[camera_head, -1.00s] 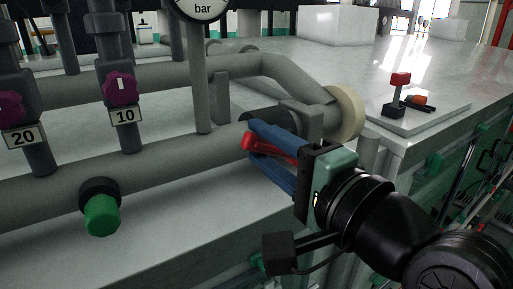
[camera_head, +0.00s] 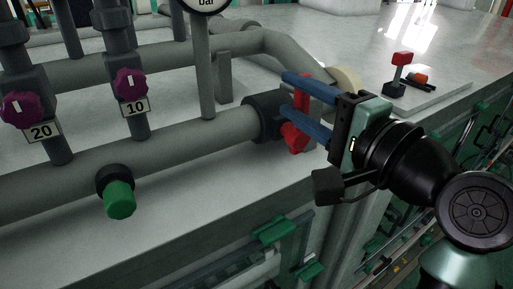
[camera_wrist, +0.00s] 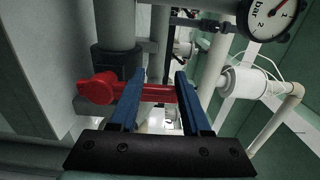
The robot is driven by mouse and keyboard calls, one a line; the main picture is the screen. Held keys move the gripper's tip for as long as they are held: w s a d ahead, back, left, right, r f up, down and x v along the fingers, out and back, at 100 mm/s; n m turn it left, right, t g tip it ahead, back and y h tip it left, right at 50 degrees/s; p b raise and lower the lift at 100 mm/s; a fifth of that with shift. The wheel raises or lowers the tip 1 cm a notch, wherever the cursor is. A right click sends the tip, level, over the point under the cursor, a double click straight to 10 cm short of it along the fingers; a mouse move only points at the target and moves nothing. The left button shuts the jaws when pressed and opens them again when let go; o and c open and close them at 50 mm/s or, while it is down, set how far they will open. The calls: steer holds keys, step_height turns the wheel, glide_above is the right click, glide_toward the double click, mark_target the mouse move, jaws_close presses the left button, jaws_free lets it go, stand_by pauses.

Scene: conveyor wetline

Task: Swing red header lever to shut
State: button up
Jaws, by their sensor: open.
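The red header lever (camera_head: 296,138) is on the dark valve body (camera_head: 262,117) at the end of the lower grey pipe. In the head view it stands crosswise to that pipe, partly hidden by my fingers. In the wrist view the red lever (camera_wrist: 102,88) runs from its round hub at left across the gap between my fingers. My gripper (camera_head: 285,93) is open, with one blue finger above the other and the lever crossing near them. The wrist view also shows my gripper (camera_wrist: 161,75) with its jaws apart; I cannot tell whether a finger touches the lever.
Purple knobs (camera_head: 130,84) with labels 10 and 20 stand on upright pipes at left. A green-capped fitting (camera_head: 119,198) sticks out of the lower pipe. A gauge (camera_wrist: 272,17) stands close by. A small red-topped device (camera_head: 400,70) sits on the bench at right.

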mark_target(301, 100)
steer(key=shift+s+d+f, duration=0.15)
steer(key=shift+s+d, duration=0.35)
steer(key=shift+d, duration=0.2)
steer(key=shift+s+d+f, duration=0.1)
steer(key=shift+s+d, duration=0.4)
steer(key=shift+d, duration=0.15)
steer(key=p+v, duration=0.1)
steer(key=v, duration=0.2)
steer(key=shift+s+d, duration=0.1)
steer(key=shift+s, duration=0.2)
steer(key=shift+d, duration=0.1)
steer(key=shift+s+d, duration=0.1)
